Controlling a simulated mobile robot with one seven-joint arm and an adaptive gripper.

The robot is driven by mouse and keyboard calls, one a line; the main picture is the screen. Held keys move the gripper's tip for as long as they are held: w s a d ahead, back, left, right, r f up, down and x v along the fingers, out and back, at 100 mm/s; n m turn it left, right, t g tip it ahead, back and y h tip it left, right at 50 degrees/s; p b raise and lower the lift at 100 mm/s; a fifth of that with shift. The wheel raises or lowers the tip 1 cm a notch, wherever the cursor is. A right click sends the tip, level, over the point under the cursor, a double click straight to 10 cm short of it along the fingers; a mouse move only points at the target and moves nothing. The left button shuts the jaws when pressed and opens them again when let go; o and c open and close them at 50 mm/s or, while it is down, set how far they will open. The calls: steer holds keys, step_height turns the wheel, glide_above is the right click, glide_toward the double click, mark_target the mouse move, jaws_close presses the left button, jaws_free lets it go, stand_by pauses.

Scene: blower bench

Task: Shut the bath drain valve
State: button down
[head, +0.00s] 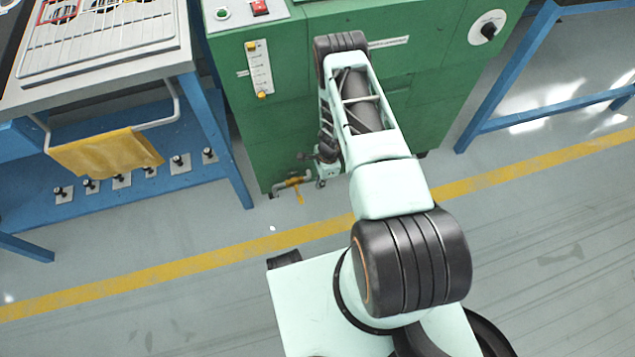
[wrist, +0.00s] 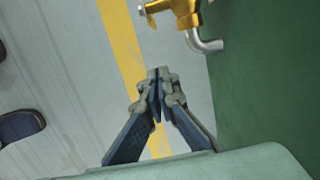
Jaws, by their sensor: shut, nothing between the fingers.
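The drain valve (head: 293,182) is a small brass-yellow fitting low on the front of the green cabinet (head: 285,135). A yellow part of it points down towards the floor. In the wrist view the brass valve (wrist: 180,8) is at the top edge, partly cut off, with a bent grey pipe (wrist: 205,43) below it. My gripper (wrist: 158,75) is shut and empty, with its fingertips together below and left of the valve, apart from it. In the head view my gripper (head: 321,182) is just right of the valve, small and partly hidden by my arm.
A blue bench (head: 220,140) with a yellow cloth (head: 105,153) on its rail stands left of the cabinet. The cabinet carries a level gauge (head: 259,70), a red switch (head: 260,7) and a black knob (head: 489,31). Another blue frame (head: 510,80) stands right. The floor before the cabinet is clear.

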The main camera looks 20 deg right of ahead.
mark_target(301, 200)
steer(key=a+f+b, duration=0.2)
steer(key=a+f, duration=0.2)
steer(key=f, duration=0.3)
steer(key=shift+a, duration=0.4)
steer(key=shift+a+f+b, duration=0.1)
steer(key=shift+b, duration=0.2)
steer(key=shift+a+f+b, duration=0.15)
steer(key=shift+a+b, duration=0.5)
steer(key=shift+a, duration=0.1)
